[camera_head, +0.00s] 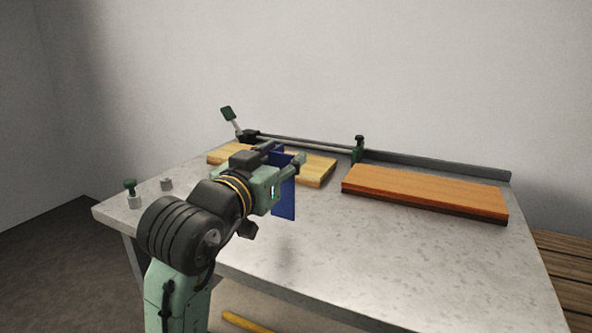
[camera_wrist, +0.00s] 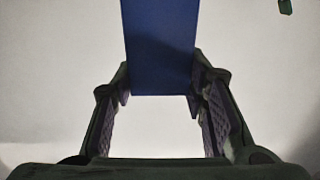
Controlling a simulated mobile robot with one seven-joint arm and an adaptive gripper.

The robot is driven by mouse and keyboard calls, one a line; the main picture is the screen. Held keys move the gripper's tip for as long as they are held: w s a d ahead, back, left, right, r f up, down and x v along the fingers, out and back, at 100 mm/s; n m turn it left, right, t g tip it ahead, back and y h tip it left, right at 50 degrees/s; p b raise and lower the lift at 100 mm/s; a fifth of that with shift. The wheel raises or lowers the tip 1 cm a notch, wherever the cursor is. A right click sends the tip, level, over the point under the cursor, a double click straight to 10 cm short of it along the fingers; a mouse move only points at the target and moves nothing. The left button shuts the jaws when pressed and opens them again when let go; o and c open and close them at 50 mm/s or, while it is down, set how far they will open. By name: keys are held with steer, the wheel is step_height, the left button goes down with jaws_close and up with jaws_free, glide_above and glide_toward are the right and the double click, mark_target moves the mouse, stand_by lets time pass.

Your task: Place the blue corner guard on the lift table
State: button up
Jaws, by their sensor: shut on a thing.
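The blue corner guard (camera_head: 284,198) hangs upright from my gripper (camera_head: 286,157), above the grey speckled tabletop (camera_head: 330,245). In the wrist view the guard shows as a flat blue panel (camera_wrist: 160,45) between the two ribbed fingers of my gripper (camera_wrist: 160,88). My gripper is shut on it. The arm hides part of the guard in the head view. A shadow lies on the tabletop below the guard, and it looks clear of the surface. I cannot tell whether this table is the lift table.
A pale wooden board (camera_head: 318,172) lies behind my gripper, and an orange-brown board (camera_head: 425,190) lies to the right. Wooden slats (camera_head: 570,265) show beyond the right edge. The front tabletop is clear.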

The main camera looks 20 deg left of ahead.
steer(key=w+a+f+p, duration=0.1)
steer(key=w+a+f, duration=0.1)
steer(key=w, duration=0.3)
steer(key=w+a+f+p, duration=0.1)
steer(key=w+a+f, duration=0.2)
steer(key=w, duration=0.3)
steer(key=shift+a, duration=0.3)
steer(key=o, duration=1.2)
steer(key=shift+o, duration=0.2)
steer(key=shift+r, duration=0.1)
